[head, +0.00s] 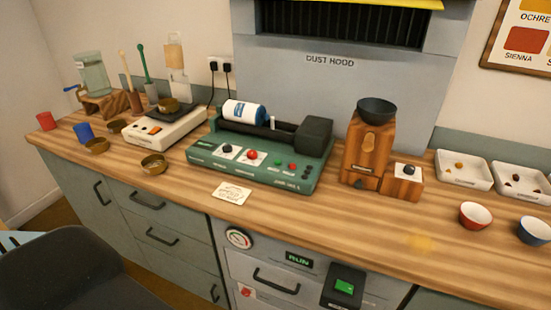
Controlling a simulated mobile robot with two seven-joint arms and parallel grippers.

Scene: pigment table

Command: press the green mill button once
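The green jar mill (210,150) stands on the bench, left of the middle, with a white and blue jar (244,113) lying on top. Its sloping front carries a black button (227,149) and a red button (250,155) on white plates. Farther right on that front are a small green button (278,163) and a small red one (292,167). Their labels are too small to read surely. Neither of my grippers is in view, and nothing touches the mill.
A wooden grinder (367,150) with a dark bowl stands right of the mill. A scale (165,131) and brass bowls (154,164) are left. Below the bench is a panel with a green switch (344,287). A dark rounded shape fills lower left.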

